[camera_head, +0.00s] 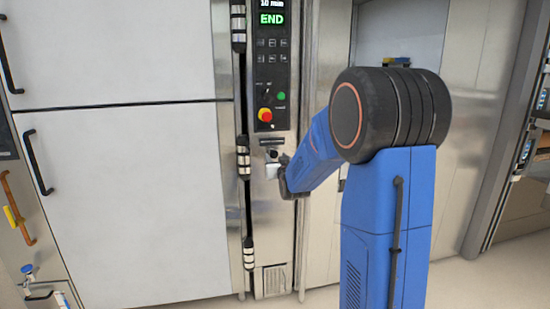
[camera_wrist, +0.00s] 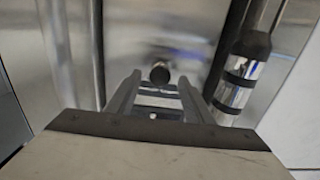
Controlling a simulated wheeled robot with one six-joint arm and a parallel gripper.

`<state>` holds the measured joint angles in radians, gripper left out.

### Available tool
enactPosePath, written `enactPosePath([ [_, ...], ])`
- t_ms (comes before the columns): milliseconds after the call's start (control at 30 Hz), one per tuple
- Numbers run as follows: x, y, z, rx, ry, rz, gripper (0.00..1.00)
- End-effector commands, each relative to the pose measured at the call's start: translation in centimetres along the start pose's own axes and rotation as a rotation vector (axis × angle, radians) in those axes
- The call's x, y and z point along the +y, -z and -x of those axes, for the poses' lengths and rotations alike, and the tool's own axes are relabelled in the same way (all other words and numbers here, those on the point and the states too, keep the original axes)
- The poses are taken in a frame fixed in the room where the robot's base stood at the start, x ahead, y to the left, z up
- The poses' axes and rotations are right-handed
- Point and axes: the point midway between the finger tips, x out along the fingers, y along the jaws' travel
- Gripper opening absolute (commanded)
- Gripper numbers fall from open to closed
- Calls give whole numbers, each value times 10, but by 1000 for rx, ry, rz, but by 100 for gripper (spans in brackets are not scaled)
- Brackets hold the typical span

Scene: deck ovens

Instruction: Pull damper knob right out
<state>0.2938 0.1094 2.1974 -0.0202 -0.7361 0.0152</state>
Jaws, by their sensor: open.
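A dark round knob (camera_wrist: 159,73) on the metal panel shows in the wrist view, just beyond and between the fingertips. It looks like the damper knob; no label can be read. My gripper (camera_wrist: 159,81) is open, with one finger to each side of the knob's line. I cannot tell whether the fingers touch it. In the head view my gripper (camera_head: 271,158) is at the narrow control column, below the red button. The knob cannot be made out there.
The control column carries an END display (camera_head: 271,18) and a red emergency button (camera_head: 265,115). Silver-and-black hinges (camera_head: 243,158) run along its left side, one also close in the wrist view (camera_wrist: 240,83). Large white doors (camera_head: 130,200) with black handles (camera_head: 37,162) stand left.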

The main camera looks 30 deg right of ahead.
Motion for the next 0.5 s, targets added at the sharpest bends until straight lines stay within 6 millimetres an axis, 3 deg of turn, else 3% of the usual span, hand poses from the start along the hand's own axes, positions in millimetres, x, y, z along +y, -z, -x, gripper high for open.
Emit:
enactPosePath([
  [200,0,0,-19,0,0,0,47],
  [500,0,0,-23,0,0,0,47],
])
